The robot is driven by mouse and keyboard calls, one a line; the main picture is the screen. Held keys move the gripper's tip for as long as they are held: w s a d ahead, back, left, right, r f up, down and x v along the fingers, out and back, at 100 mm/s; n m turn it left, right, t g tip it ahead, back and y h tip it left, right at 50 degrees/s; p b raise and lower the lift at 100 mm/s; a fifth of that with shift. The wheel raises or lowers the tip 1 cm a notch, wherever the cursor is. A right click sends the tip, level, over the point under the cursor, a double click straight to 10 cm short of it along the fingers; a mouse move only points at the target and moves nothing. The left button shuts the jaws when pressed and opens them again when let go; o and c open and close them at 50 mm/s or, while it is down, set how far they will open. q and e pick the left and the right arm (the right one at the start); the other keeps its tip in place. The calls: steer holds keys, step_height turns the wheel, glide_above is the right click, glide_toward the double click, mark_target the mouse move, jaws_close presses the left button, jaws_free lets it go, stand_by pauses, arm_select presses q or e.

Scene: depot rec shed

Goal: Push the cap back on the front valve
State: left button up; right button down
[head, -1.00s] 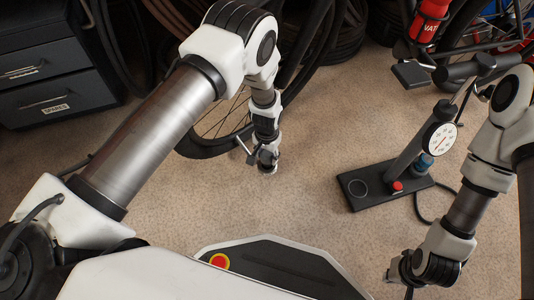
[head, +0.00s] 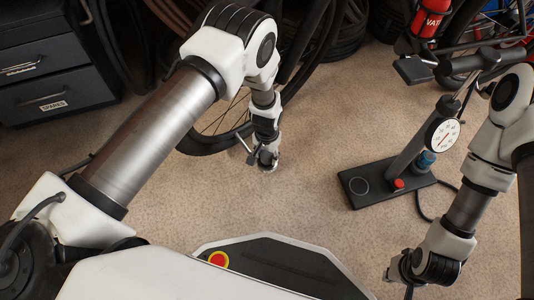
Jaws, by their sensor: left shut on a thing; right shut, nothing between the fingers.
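The front wheel (head: 216,146) shows in the head view as a dark tyre with thin spokes, partly behind my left arm. My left gripper (head: 267,164) points down just right of the tyre, low over the carpet. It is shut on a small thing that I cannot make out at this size. I cannot pick out the cap or the front valve; the gripper and wrist hide the spot. My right gripper (head: 400,284) is at the lower right, pointing down, shut and empty, well away from the wheel.
A floor pump (head: 393,182) with a gauge stands on the carpet at the right. A bicycle with a red bottle (head: 430,17) is at the upper right. A dark drawer cabinet (head: 50,70) stands upper left. The carpet between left gripper and pump is clear.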

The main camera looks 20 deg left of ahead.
arm_select(q)
steer(key=shift+f, duration=0.35)
steer(key=o, duration=1.2)
steer(key=shift+o, duration=0.2)
step_height(320, 180, up, 12)
steer(key=shift+a, duration=0.1)
